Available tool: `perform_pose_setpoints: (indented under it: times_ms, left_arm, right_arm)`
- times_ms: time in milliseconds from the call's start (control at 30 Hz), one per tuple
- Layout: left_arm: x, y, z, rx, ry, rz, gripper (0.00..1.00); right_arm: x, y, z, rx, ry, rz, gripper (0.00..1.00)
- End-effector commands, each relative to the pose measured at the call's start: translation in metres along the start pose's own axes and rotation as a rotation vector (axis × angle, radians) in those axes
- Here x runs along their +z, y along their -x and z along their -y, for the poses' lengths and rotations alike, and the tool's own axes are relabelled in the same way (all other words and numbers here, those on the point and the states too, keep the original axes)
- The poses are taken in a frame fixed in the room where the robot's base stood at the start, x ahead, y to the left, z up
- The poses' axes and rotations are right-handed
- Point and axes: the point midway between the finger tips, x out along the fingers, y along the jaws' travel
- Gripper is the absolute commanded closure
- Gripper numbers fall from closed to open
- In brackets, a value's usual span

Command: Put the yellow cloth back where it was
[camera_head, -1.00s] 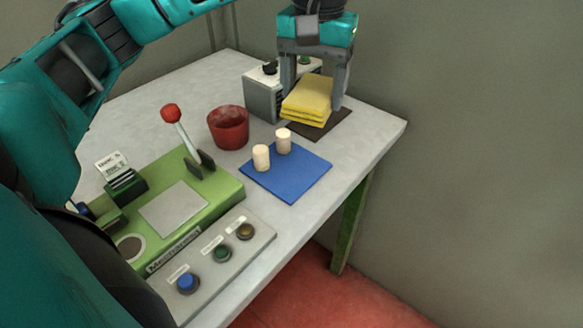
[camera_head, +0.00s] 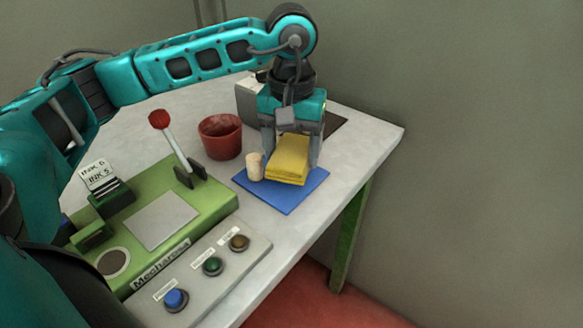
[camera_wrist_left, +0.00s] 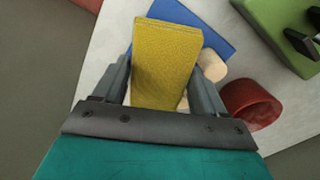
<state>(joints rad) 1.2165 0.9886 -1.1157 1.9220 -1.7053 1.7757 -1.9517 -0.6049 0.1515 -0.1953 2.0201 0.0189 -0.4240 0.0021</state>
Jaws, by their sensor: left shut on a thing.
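The folded yellow cloth (camera_head: 287,165) is between the fingers of my left gripper (camera_head: 291,155), which is shut on it. It is over the blue mat (camera_head: 290,201); whether it touches the mat, I cannot tell. In the left wrist view the cloth (camera_wrist_left: 165,60) fills the space between the fingers, with part of the blue mat (camera_wrist_left: 215,38) behind it. A dark mat (camera_head: 334,122) shows partly behind the gripper, with nothing seen on its visible part. A pale cork stopper (camera_head: 254,167) stands just left of the cloth on the blue mat. My right gripper is out of view.
A red pot (camera_head: 220,138) stands left of the gripper. A grey box (camera_head: 247,98) is partly hidden behind the arm. A green machine (camera_head: 160,222) with a red-knobbed lever (camera_head: 168,130) and a button panel (camera_head: 205,272) fill the near left. The table's right strip is clear.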

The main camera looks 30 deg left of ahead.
Motion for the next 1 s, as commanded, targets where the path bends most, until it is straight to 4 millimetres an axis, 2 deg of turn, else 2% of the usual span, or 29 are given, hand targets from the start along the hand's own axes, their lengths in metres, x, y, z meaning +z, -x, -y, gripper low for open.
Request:
perform_pose_setpoints:
  times_ms: [33, 100, 133, 200, 233, 267, 333, 500, 533, 633, 867, 1000]
  left_arm:
    - [0.001, -0.006, 0.001, -0.004, 0.000, 0.007, 0.53]
    - [0.002, -0.015, 0.001, -0.005, 0.000, 0.008, 0.61]
    - [0.002, -0.019, 0.001, -0.006, 0.000, 0.009, 0.61]
    - [0.002, -0.032, 0.001, -0.007, 0.001, 0.013, 0.73]
    - [0.003, -0.038, 0.002, -0.007, 0.001, 0.014, 0.72]
    - [0.003, -0.042, 0.002, -0.009, 0.002, 0.014, 0.77]
    - [0.003, -0.048, 0.002, -0.007, 0.001, 0.014, 0.77]
    - [0.002, -0.048, 0.002, -0.009, 0.001, 0.010, 0.77]
    - [0.002, -0.048, 0.002, -0.009, 0.001, 0.010, 0.28]
    - [0.002, -0.047, 0.002, -0.008, 0.001, 0.009, 0.18]
    - [0.001, -0.045, 0.001, -0.005, 0.001, 0.006, 0.18]
    - [0.001, -0.034, 0.001, -0.003, 0.001, 0.002, 0.18]
  right_arm:
    - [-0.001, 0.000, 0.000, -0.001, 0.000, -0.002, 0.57]
    - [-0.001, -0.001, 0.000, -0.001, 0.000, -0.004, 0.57]
    - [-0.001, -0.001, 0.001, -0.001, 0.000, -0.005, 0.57]
    - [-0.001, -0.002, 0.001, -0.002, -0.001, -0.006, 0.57]
    - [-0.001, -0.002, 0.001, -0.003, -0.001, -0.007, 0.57]
    - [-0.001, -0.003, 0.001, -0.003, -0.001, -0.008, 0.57]
    - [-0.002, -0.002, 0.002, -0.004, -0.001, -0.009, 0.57]
    - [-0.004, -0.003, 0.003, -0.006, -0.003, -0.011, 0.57]
    - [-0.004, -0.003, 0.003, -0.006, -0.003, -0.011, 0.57]
    - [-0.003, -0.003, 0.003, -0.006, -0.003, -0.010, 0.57]
    - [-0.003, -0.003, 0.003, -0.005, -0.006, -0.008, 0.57]
    - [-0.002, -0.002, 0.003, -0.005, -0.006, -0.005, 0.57]
